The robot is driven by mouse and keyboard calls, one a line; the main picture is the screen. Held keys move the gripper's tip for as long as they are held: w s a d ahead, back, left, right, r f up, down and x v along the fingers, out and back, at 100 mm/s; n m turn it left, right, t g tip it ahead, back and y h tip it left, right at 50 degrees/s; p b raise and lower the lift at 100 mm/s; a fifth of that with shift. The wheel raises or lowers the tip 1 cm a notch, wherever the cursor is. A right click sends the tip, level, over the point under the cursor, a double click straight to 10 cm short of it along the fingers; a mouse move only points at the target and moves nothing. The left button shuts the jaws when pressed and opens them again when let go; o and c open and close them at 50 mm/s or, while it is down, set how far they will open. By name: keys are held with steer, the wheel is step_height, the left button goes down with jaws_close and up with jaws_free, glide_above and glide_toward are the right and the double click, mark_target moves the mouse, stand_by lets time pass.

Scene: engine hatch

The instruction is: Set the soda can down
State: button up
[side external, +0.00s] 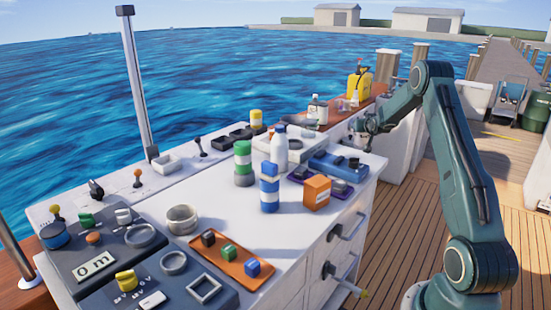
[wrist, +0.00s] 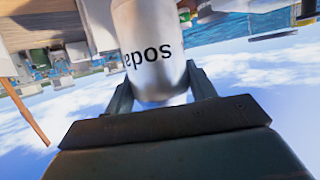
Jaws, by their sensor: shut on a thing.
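The soda can (wrist: 150,52) is pale grey with dark "soda" lettering that reads upside down in the wrist view. It sits between the two fingers of my gripper (wrist: 160,85), which is shut on it. The upper end of the can is cut off by the frame edge. In the side view my gripper (side external: 366,128) is at the far right end of the white counter (side external: 215,205), near the brown ledge. The can is too small there to make out clearly, and I cannot tell whether it touches a surface.
A blue tool-like item (side external: 335,162), an orange box (side external: 316,192), a white bottle (side external: 279,148) and stacked blue-and-white cans (side external: 269,190) stand near my gripper. A yellow jug (side external: 358,82) stands on the ledge behind.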

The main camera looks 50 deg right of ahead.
mark_target(365, 137)
steer(key=shift+f, duration=2.05)
steer(key=shift+f, duration=0.15)
steer(key=o, duration=1.3)
steer(key=shift+f, duration=0.1)
steer(key=shift+r, duration=0.25)
steer(key=shift+v, duration=6)
steer(key=shift+a, duration=0.1)
